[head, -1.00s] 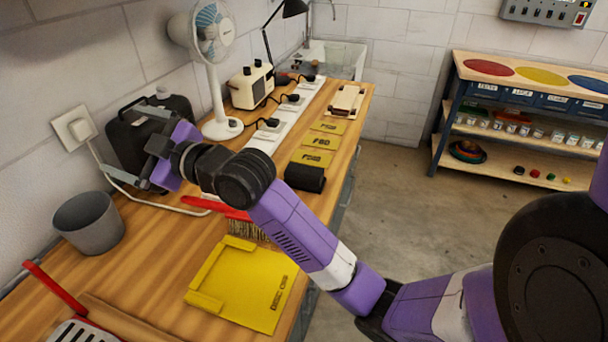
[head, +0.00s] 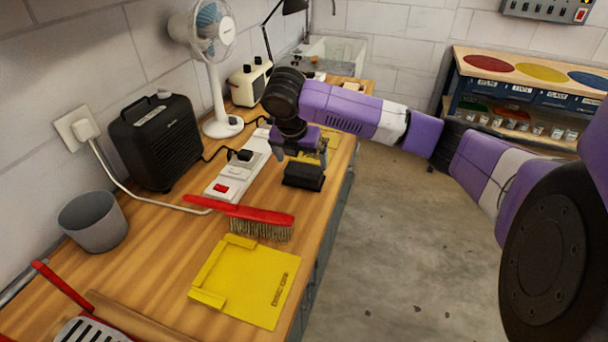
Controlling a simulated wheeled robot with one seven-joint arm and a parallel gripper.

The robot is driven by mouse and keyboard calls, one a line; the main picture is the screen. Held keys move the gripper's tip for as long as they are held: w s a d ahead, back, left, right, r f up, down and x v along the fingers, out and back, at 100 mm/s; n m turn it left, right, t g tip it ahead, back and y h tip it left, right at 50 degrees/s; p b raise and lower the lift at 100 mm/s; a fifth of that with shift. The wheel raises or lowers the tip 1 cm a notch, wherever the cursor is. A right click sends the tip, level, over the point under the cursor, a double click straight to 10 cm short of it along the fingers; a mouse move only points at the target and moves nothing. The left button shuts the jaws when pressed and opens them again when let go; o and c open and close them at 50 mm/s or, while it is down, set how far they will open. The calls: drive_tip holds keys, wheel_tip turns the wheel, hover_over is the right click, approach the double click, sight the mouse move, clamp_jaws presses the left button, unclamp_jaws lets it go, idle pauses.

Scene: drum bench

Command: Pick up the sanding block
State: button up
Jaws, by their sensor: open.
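The sanding block (head: 303,177), a dark black block, lies on the wooden bench near its right edge, beside the power strip. My gripper (head: 301,153) points down just above and slightly behind the block, with its jaws apart and nothing between them. I cannot tell whether the fingers touch the block. My arm and gripper hide most of the yellow sandpaper sheets (head: 333,148) behind the block.
A white power strip (head: 238,176) with plugs runs left of the block. A red-handled brush (head: 262,218) and a yellow tray (head: 255,280) lie nearer. A black heater (head: 158,140), a fan (head: 221,127) and a grey cup (head: 93,220) stand along the wall side.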

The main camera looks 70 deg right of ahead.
sight(304, 168)
drive_tip(key=shift+p+x, duration=0.6)
drive_tip(key=shift+x, duration=2.6)
drive_tip(key=shift+r, duration=0.1)
drive_tip(key=c, duration=1.4)
